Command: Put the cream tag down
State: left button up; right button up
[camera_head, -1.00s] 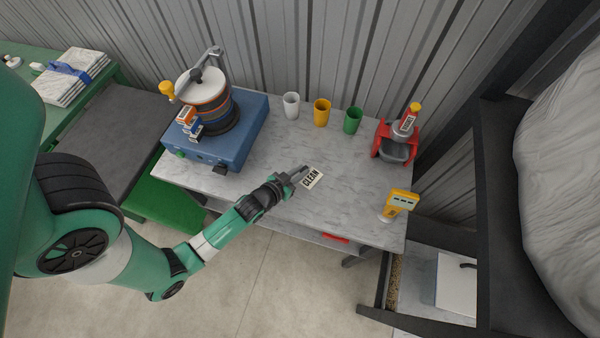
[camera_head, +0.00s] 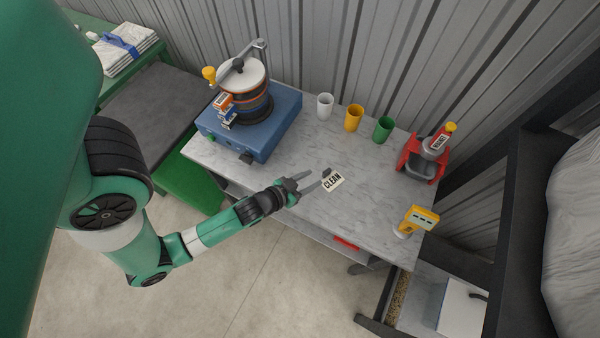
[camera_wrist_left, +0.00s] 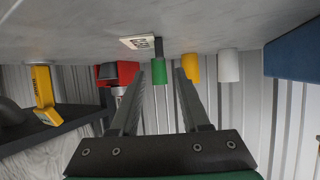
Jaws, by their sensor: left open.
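The cream tag (camera_head: 333,184), printed "CLEAN", lies on the grey marble-patterned worktop (camera_head: 290,150) near its front edge. A small dark block (camera_head: 326,172) stands at the tag's far edge and looks like part of it. My left gripper (camera_head: 316,179) is open and empty, just left of the tag, fingers pointing at it. In the left wrist view, which shows the scene upside down, the tag (camera_wrist_left: 138,42) rests on the worktop beyond the parted fingers (camera_wrist_left: 160,73). My right gripper is not in view.
White (camera_head: 325,105), yellow (camera_head: 353,118) and green (camera_head: 383,129) cups stand along the back. A blue machine (camera_head: 250,125) with a drum is at left. A red stand (camera_head: 424,160) and a yellow meter (camera_head: 420,219) are at right. The middle of the worktop is clear.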

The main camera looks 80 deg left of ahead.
pick_arm(q)
jog(key=v, duration=0.5)
jog(key=shift+s+d+r, duration=0.15)
jog(key=shift+s, duration=0.15)
